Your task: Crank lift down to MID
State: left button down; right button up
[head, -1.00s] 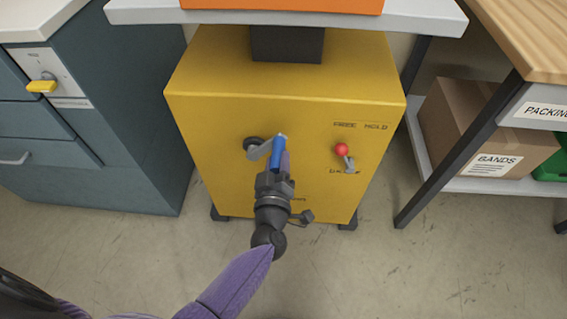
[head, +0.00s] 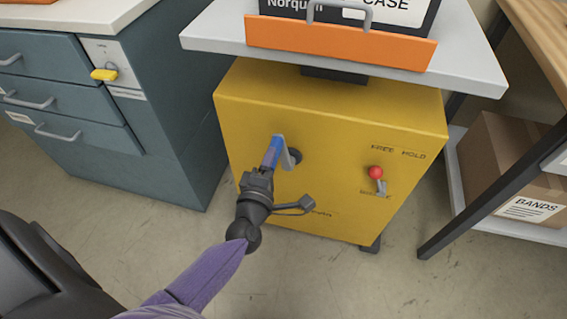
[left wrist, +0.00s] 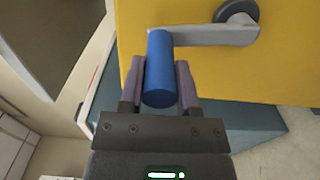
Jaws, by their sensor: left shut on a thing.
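The lift is a yellow cabinet (head: 335,190) with a grey platform (head: 215,38) above it on a short dark post (head: 333,75). The crank on its front has a dark hub (head: 295,156), a grey arm (left wrist: 215,36) and a blue handle (head: 273,150). My left gripper (head: 262,172) is shut on the handle, which lies left of the hub. In the left wrist view the blue handle (left wrist: 159,70) sits between the two fingers. A red-knobbed lever (head: 376,173) is right of the crank, under FREE and HOLD lettering. No MID mark is readable. My right gripper is out of view.
A blue-grey drawer cabinet (head: 165,120) is at left. A table leg (head: 480,178) and shelf with a cardboard box (head: 495,150) are at right. The floor in front is clear.

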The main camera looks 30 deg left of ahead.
pick_arm(q)
jog(key=s+a+f+n+b, duration=0.1)
jog(key=a+f+n+b, duration=0.3)
jog(key=a+n+b, duration=0.2)
jog(key=shift+s+f+n, duration=0.4)
jog(key=shift+n, duration=0.5)
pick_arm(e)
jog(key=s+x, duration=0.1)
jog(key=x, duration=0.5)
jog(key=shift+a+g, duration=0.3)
pick_arm(q)
jog(key=shift+a, duration=0.1)
jog(key=c, duration=0.6)
grip_release()
jog(key=shift+o, duration=1.4)
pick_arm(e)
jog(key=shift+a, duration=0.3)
